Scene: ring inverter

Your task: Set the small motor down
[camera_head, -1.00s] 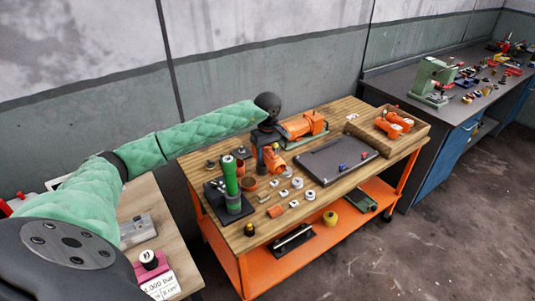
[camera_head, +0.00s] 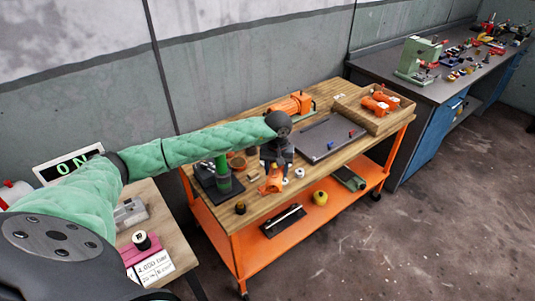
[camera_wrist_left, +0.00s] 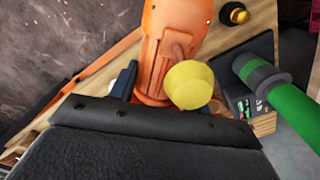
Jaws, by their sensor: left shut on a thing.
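The small motor (camera_head: 272,181) is orange, with a yellow round end that shows in the left wrist view, where the motor (camera_wrist_left: 172,40) fills the top middle. My left gripper (camera_head: 274,167) is shut on it. In the head view it holds the motor over the front part of the wooden bench top (camera_head: 262,204). Whether the motor touches the wood I cannot tell. The gripper and arm hide part of the bench behind them. My right gripper is not in view.
A green cylinder on a black stand (camera_head: 223,178) is left of the motor. A dark tray (camera_head: 318,141) lies to the right, with a wooden box (camera_head: 372,117) of orange motors beyond it. A larger orange motor (camera_head: 291,104) is behind. A black-and-yellow knob (camera_head: 240,208) sits near the front edge.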

